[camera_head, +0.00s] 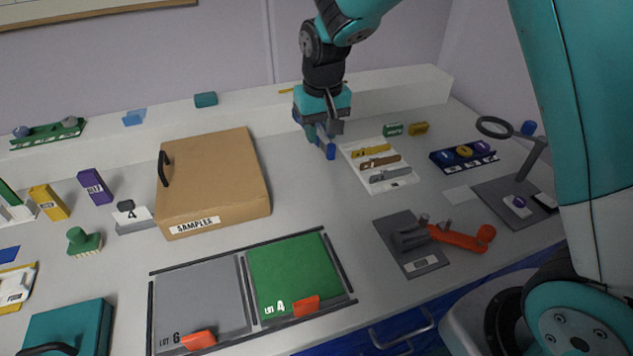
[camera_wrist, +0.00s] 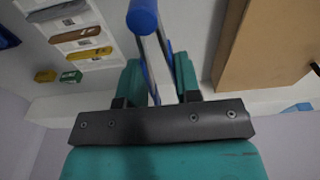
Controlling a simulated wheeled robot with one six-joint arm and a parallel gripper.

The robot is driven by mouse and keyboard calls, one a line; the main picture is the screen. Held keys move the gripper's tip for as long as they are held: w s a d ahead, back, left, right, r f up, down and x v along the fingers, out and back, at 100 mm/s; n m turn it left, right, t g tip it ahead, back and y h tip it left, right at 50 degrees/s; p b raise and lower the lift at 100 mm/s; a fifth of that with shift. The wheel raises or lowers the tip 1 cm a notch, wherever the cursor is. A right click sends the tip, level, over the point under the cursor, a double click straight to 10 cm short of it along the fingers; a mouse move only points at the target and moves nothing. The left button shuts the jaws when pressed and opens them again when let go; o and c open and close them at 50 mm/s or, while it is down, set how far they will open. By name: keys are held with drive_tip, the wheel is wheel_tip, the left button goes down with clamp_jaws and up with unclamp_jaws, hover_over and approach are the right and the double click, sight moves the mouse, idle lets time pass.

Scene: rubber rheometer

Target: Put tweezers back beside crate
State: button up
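My gripper (camera_head: 319,132) hangs above the back of the table, right of the brown SAMPLES crate (camera_head: 212,180). In the wrist view its two teal fingers (camera_wrist: 161,75) are closed around tweezers (camera_wrist: 148,45) with blue ends and pale metal arms. In the head view the blue end of the tweezers (camera_head: 331,152) points down below the fingers. I cannot tell whether it touches the table. The crate's edge (camera_wrist: 262,45) also shows at the right of the wrist view, apart from the tweezers.
A white board with several coloured tools (camera_head: 352,170) lies close to the right of my gripper. Behind is a raised white ledge (camera_head: 400,93). A green LOT A mat (camera_head: 290,270) lies in front. The grey table between crate and board is clear.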

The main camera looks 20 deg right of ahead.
sight(320, 194)
wheel_tip(320, 194, down, 15)
drive_tip(key=shift+r+p, duration=0.15)
drive_tip(key=shift+p, duration=0.7)
drive_tip(key=shift+f, duration=0.2)
drive_tip(key=shift+o, duration=0.7)
drive_tip(key=o, duration=0.4)
